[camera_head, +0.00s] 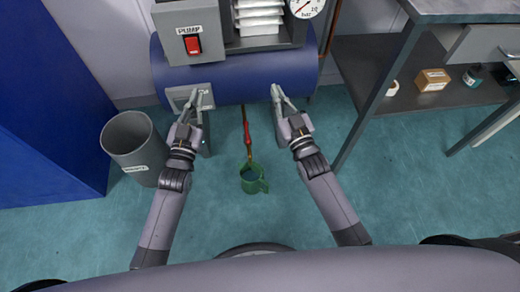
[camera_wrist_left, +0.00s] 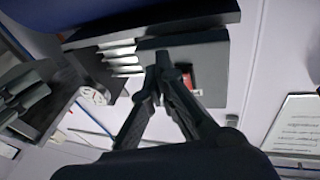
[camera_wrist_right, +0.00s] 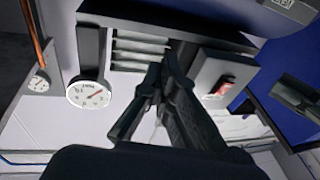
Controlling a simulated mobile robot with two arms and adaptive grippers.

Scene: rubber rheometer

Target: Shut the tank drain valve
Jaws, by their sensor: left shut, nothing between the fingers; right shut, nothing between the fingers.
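The blue tank (camera_head: 265,85) lies on its side at the top of the head view. A thin brown drain pipe (camera_head: 244,116) comes down from under it, with a red valve handle (camera_head: 248,137) that looks in line with the pipe. A green mug (camera_head: 252,178) stands on the floor below. My left gripper (camera_head: 194,97) is shut and empty in front of the tank's left part. My right gripper (camera_head: 277,93) is shut and empty in front of its right part. Both are above the handle, one to each side. Neither wrist view shows the handle.
The pump box with its red switch (camera_head: 193,45) and a pressure gauge (camera_head: 303,5) are above the tank. A grey bin (camera_head: 130,142) and a blue cabinet (camera_head: 45,110) are at left. A bench with a shelf (camera_head: 400,65) is at right. Floor around the mug is clear.

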